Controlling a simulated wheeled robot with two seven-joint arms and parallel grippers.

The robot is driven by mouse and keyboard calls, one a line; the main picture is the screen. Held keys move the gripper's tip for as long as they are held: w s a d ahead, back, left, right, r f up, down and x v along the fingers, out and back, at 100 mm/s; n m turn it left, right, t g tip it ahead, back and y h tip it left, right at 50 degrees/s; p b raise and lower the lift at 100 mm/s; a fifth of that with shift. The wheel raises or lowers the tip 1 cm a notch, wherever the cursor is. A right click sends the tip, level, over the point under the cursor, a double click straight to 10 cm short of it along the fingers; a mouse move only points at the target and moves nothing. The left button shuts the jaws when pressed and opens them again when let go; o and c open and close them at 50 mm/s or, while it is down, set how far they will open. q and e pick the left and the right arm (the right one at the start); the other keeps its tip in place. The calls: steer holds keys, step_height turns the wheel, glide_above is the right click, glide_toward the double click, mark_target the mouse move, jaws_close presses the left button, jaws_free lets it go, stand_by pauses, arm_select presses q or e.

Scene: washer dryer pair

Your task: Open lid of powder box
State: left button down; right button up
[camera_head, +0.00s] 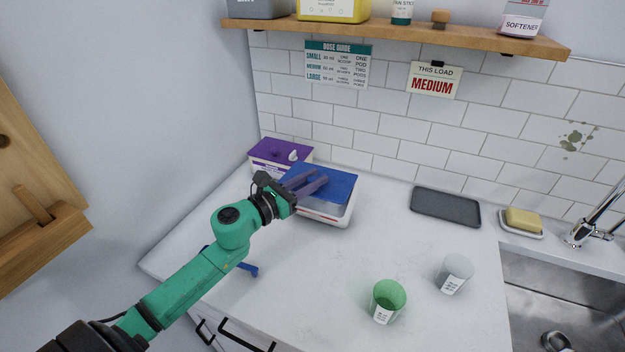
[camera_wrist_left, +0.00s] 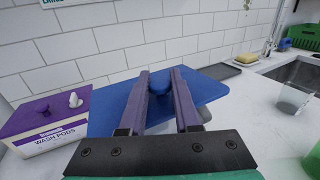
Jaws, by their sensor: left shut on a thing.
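The powder box (camera_head: 325,219) is a white box on the counter with a blue lid (camera_head: 340,188) over its top. In the left wrist view the lid (camera_wrist_left: 110,100) has a round blue knob (camera_wrist_left: 157,82) between my fingers. My left gripper (camera_head: 312,183) reaches over the lid from the left, shut on this knob. The box body is mostly hidden under the lid in the wrist view. I cannot tell for sure whether the lid is raised off the rim. My right gripper is not in view.
A purple-lidded wash pods box (camera_head: 268,158) stands just behind left. A blue object (camera_head: 246,268) lies partly behind my arm. A green cup (camera_head: 388,298) and a clear cup (camera_head: 455,272) stand in front right. A dark tray (camera_head: 445,206) and soap (camera_head: 523,220) lie near the sink (camera_head: 570,295).

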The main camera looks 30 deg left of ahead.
arm_select(q)
steer(key=shift+r, duration=0.15)
stand_by(0.7)
steer(key=c, duration=0.6)
jaws_free()
steer(key=shift+c, duration=0.2)
steer(key=shift+s, duration=0.1)
